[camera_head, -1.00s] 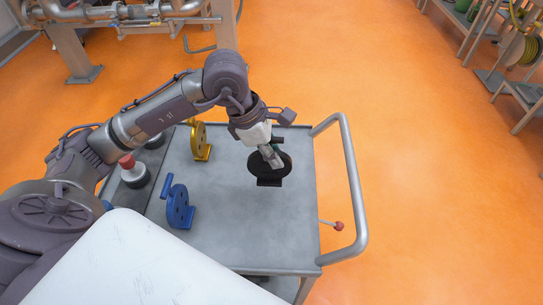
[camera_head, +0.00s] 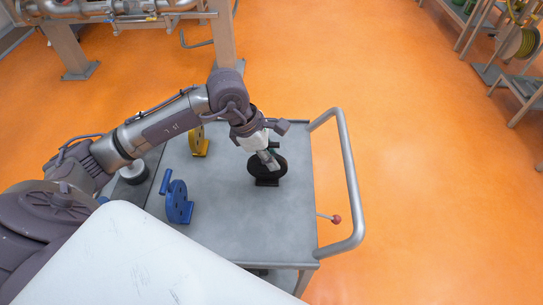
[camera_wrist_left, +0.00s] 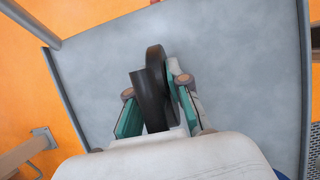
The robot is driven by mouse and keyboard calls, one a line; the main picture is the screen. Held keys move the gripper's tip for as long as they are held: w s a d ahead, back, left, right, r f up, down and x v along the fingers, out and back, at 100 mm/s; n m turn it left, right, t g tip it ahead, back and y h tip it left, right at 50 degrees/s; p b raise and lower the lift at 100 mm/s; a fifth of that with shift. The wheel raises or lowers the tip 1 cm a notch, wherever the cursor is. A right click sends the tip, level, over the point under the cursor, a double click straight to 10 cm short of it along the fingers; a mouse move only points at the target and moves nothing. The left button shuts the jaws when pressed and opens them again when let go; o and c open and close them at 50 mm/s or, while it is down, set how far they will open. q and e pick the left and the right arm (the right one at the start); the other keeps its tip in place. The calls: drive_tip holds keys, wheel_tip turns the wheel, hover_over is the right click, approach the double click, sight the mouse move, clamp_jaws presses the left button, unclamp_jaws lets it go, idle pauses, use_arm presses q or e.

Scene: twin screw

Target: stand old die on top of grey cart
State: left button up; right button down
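The grey cart (camera_head: 255,228) stands in front of me with a flat top. A black round die (camera_head: 267,172) with a block foot is upright at the cart's far right part; it also shows in the left wrist view (camera_wrist_left: 156,80). My left gripper (camera_head: 272,160) reaches it from above. In the left wrist view its two green-padded fingers (camera_wrist_left: 158,108) lie close against both sides of the die. The die's foot is at or just above the cart top; I cannot tell whether it touches. My right gripper is not in view.
A blue die (camera_head: 178,203) and a yellow die (camera_head: 198,141) stand on the cart to the left. A tubular handle (camera_head: 350,180) and a red-knobbed lever (camera_head: 337,219) are at its right side. The cart's front right top is clear.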

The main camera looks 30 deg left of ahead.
use_arm(q)
drive_tip(key=o, duration=0.3)
drive_tip(key=shift+o, duration=0.2)
drive_tip(key=shift+r, duration=0.3)
drive_tip(key=v, duration=1.1)
drive_tip(key=shift+s+a+r+b, duration=0.15)
drive_tip(key=shift+a+r+b, duration=0.05)
drive_tip(key=shift+r+b, duration=0.1)
